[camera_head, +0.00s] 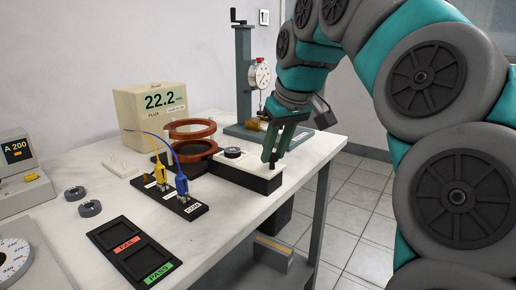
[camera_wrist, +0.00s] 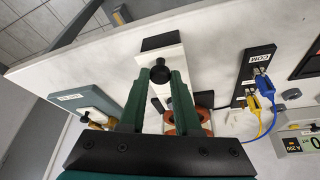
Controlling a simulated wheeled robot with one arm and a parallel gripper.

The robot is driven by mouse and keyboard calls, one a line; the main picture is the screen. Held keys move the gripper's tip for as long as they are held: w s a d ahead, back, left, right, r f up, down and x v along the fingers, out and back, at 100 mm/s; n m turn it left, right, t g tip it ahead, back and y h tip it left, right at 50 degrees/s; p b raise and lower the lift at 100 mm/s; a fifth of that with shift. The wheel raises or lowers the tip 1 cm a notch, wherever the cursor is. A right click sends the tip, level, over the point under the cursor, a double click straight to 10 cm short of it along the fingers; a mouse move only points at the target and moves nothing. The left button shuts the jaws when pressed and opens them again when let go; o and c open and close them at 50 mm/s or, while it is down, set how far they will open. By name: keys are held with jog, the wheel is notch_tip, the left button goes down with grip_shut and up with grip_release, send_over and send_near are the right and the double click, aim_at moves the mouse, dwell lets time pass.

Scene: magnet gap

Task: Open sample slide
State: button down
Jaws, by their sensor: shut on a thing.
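The sample slide is a long black block with a white top (camera_head: 257,184), standing near the right edge of the table. It also shows in the wrist view as a white bar (camera_wrist: 172,53) with a black end. A black knob (camera_wrist: 159,75) stands on the slide. My gripper (camera_head: 273,163) points down over the slide's near right end, and its green fingers (camera_wrist: 160,78) are shut on the knob. A grey disc (camera_head: 232,152) sits at the slide's far end, beside the orange-ringed coils (camera_head: 192,130).
A gauge stand (camera_head: 243,70) stands behind the slide. A flux meter (camera_head: 152,108) reads 22.2. Terminal blocks with blue and yellow leads (camera_head: 182,187) stand to the left of the slide. A FAIL/PASS tray (camera_head: 136,250) lies in front. The table's right edge is close to the slide.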

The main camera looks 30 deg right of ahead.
jog(key=shift+s+d, duration=0.2)
jog(key=shift+s, duration=0.45)
jog(key=c, duration=0.6)
grip_release()
jog(key=shift+r, duration=0.1)
jog(key=v, duration=0.7)
jog(key=shift+s+r, duration=0.15)
jog(key=shift+r, duration=0.15)
